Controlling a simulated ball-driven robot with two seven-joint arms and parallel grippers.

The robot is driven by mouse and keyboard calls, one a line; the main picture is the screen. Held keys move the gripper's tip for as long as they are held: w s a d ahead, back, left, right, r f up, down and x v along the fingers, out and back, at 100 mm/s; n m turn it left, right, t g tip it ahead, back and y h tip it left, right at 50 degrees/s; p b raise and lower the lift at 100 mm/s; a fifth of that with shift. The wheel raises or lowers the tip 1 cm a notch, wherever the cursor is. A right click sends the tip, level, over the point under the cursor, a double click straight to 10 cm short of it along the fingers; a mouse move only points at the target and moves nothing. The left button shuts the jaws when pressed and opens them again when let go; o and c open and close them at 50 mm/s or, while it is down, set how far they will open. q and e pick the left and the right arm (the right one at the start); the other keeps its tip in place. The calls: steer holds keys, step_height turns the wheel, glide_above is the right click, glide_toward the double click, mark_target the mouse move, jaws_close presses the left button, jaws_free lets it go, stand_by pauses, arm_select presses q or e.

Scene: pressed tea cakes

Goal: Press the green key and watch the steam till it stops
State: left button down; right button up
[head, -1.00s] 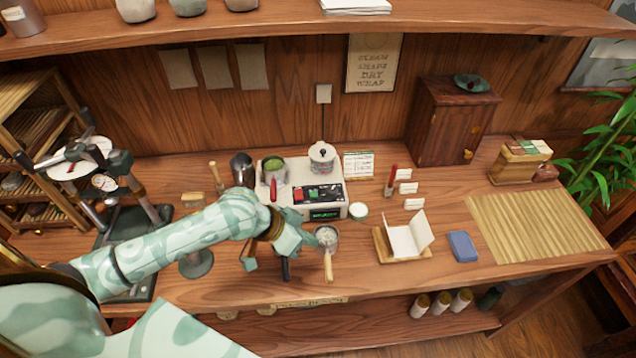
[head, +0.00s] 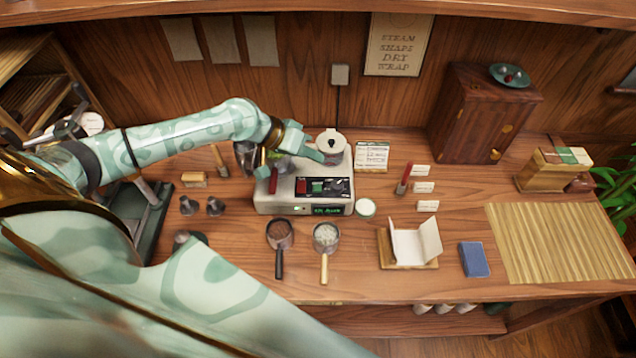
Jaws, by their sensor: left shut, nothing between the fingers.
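The steaming machine (head: 270,205) is a pale box on the bench with a small lit green display (head: 327,210). On its top panel the green key (head: 317,187) sits just right of a red key (head: 301,187). A lidded pot (head: 333,146) stands on the machine's back right; I see no clear steam above it. My left gripper (head: 316,157) is shut and empty. It hangs over the back of the machine, beside the pot and behind the green key; I cannot tell whether it touches the pot. It partly hides a cup with green contents. My right gripper is out of view.
Two handled pans, one dark-filled (head: 280,235) and one pale-filled (head: 326,238), lie in front of the machine. A small white-topped jar (head: 366,207) is at its right. A folded paper on a wooden stand (head: 415,240) and a blue block (head: 474,260) lie farther right. A wooden cabinet (head: 478,115) stands behind.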

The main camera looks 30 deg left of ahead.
arm_select(q)
steer(key=b, duration=0.8)
glide_above(313, 188)
step_height(313, 188, down, 8)
steer(key=shift+r, duration=0.15)
steer(key=shift+f, duration=0.6)
stand_by(0.9)
steer(key=shift+f, duration=0.1)
steer(key=shift+f, duration=0.3)
